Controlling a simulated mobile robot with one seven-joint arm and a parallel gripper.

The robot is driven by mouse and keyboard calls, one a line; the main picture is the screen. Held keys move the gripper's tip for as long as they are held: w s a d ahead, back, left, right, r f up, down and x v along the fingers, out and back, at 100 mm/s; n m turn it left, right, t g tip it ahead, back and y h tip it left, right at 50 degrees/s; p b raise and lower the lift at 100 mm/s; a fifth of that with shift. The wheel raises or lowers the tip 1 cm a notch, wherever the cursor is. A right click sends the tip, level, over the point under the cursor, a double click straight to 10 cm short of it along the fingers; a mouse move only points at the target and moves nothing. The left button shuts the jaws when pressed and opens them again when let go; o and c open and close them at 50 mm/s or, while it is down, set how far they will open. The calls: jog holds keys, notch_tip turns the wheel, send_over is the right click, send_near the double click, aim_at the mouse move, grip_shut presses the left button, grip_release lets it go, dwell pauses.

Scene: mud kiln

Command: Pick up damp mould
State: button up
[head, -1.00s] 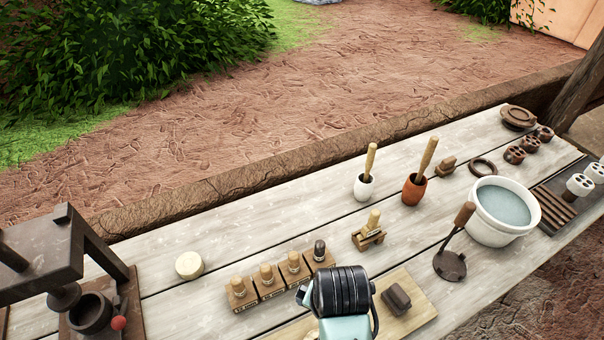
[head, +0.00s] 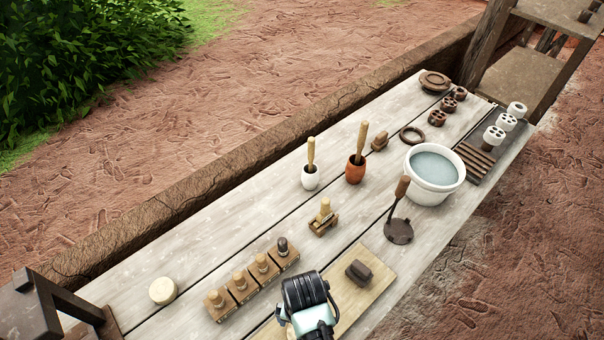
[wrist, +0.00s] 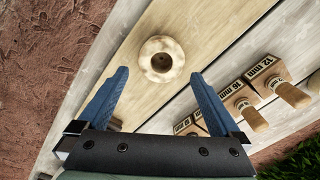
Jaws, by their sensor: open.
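A pale, round, lumpy piece with a hole in its middle, which looks like the damp mould (wrist: 162,60), lies on a pale board (wrist: 128,50) in the wrist view. My gripper (wrist: 158,74) is open, its two blue fingers apart and empty. The mould shows between and just beyond the fingertips; I cannot tell the height above it. In the head view my arm end hides that part of the board (head: 385,262), and the mould and fingertips cannot be seen there.
Labelled stamp blocks (head: 242,286) stand close beside the board. A dark block (head: 358,272) lies on it. A long-handled dark tool (head: 398,231), a water bucket (head: 434,195) and two pots with wooden sticks, white (head: 311,178) and orange (head: 355,172), stand farther along. A pale disc (head: 163,291) lies left.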

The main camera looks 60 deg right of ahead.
jog(key=shift+a+f+p, duration=0.2)
jog(key=shift+f+p, duration=0.15)
jog(key=shift+f, duration=2.25)
jog(key=c, duration=1.4)
jog(key=shift+r, duration=0.15)
